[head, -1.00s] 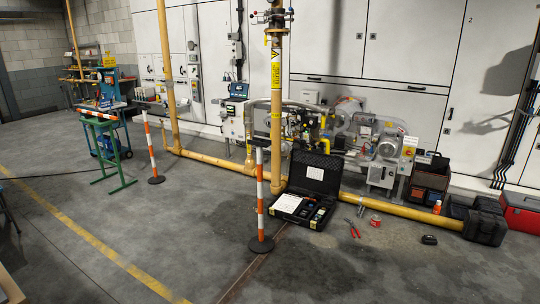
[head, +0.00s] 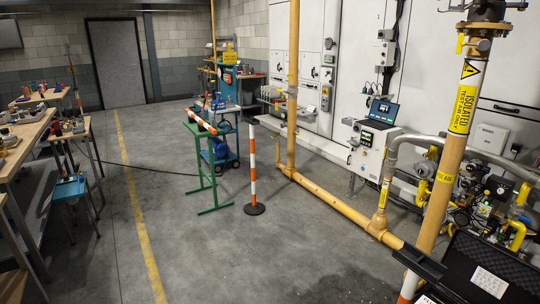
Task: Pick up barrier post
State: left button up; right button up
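A barrier post (head: 253,172) with orange and white bands stands upright on a round black base in mid-floor, right of a green trestle. A second barrier post (head: 408,286) is at the bottom right edge, close to me. Only its dark top and upper bands show; its base is out of frame. An orange and white striped bar (head: 203,123) lies across the top of the green trestle (head: 207,165). Neither of my grippers is in view.
A yellow gas pipe (head: 330,198) runs low along the right, with a yellow riser (head: 455,140) near me. A black case (head: 490,272) stands open at bottom right. Workbenches (head: 30,140) line the left. The floor around the yellow line (head: 140,225) is mostly clear.

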aim_at(254, 208)
jog(key=i+j+u, duration=0.1)
jog(key=i+u, duration=0.2)
jog(key=i, duration=0.6)
jog(key=i+l+u, duration=0.1)
jog(key=i+u, duration=0.2)
jog(key=i, duration=0.6)
jog(key=i+z, duration=0.4)
jog(key=i, duration=2.25)
jog(key=i+u, duration=0.25)
jog(key=i, duration=0.25)
jog(key=i+l+u, duration=0.15)
jog(key=i+u, duration=0.15)
jog(key=i, duration=0.2)
jog(key=i+l+u, duration=0.25)
jog(key=i, duration=0.25)
